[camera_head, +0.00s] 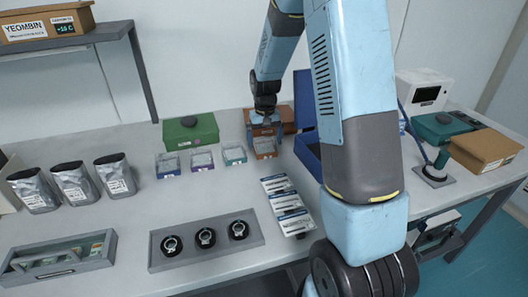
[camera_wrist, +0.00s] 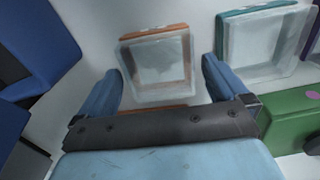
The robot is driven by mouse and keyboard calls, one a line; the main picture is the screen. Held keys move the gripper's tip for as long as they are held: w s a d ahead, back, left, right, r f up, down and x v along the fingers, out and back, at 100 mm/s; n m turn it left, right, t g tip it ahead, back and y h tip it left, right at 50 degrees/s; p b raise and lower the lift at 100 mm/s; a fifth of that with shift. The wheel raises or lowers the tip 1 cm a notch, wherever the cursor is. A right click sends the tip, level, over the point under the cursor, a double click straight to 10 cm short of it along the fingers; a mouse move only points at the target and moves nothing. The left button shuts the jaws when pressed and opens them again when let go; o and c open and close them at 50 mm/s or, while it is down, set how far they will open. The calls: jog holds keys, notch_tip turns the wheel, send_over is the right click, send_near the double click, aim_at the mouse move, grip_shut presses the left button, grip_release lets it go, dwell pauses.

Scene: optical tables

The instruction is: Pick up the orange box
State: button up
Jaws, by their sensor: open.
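The orange box (camera_head: 265,148) is a small clear-topped case with an orange base, at the right end of a row of similar cases on the table. In the wrist view the orange box (camera_wrist: 157,62) lies between and beyond the fingertips, with orange edges at its top and bottom. My gripper (camera_head: 264,124) is over the box's far side, pointing down. In the wrist view my gripper (camera_wrist: 161,68) has its two blue fingers spread wide, one on each side of the box, with nothing held. Whether the fingers touch the box cannot be told.
The teal case (camera_head: 234,154) stands close to the left, with purple (camera_head: 202,160) and blue (camera_head: 168,165) ones beyond. A green box (camera_head: 190,132) is behind them. A blue bin (camera_head: 308,152) stands close on the right. White labelled packets (camera_head: 286,205) lie in front.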

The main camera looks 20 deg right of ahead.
jog(key=shift+f, duration=0.85)
jog(key=c, duration=0.9)
jog(key=shift+r, duration=0.1)
